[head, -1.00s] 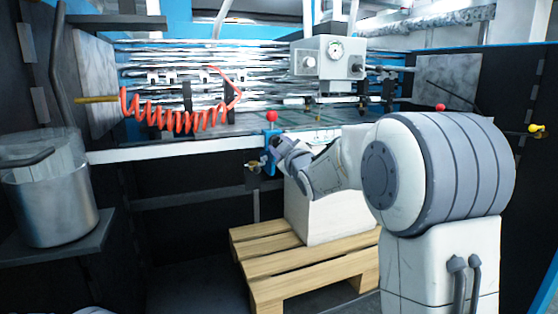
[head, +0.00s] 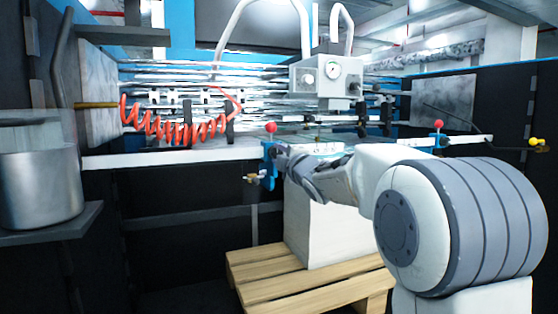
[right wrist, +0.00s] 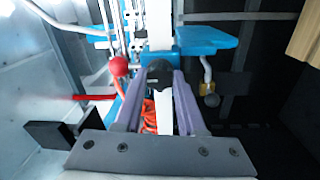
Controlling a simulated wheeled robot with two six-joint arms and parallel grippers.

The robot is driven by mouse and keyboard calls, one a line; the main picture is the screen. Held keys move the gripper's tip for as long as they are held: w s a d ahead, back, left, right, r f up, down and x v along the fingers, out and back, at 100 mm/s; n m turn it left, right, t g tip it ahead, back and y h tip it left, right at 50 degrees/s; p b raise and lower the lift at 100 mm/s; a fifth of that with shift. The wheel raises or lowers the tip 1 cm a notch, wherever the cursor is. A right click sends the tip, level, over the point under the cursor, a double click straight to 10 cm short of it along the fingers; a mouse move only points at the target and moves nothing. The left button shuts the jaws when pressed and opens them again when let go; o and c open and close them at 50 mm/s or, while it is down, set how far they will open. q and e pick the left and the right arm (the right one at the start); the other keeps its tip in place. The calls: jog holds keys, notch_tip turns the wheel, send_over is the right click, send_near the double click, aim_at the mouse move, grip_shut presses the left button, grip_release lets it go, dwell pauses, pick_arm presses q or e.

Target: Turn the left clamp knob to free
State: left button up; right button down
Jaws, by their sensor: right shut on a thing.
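The left clamp is a blue bracket (head: 268,171) on the white front rail, under a lever with a red ball (head: 270,128). In the right wrist view its blue body (right wrist: 205,40) and red ball (right wrist: 118,66) show up close. The dark clamp knob (right wrist: 159,73) sits between the fingertips of my right gripper (right wrist: 160,85), which is shut on it. In the head view my right gripper (head: 283,160) is at the clamp and hides the knob. My left gripper is not in view.
A white block (head: 325,225) stands on a wooden pallet (head: 300,285) below the rail. A red coiled hose (head: 180,130) hangs at the left, near a metal pot (head: 38,190) on a shelf. A second red-ball clamp (head: 438,138) is at the right. A grey gauge box (head: 325,78) hangs above.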

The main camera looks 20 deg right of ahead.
dwell(0.4)
jog(key=c, duration=0.5)
grip_release()
jog(key=shift+s, duration=0.1)
jog(key=s, duration=1)
jog(key=shift+d+f, duration=0.15)
jog(key=shift+f, duration=0.2)
jog(key=shift+s, duration=0.1)
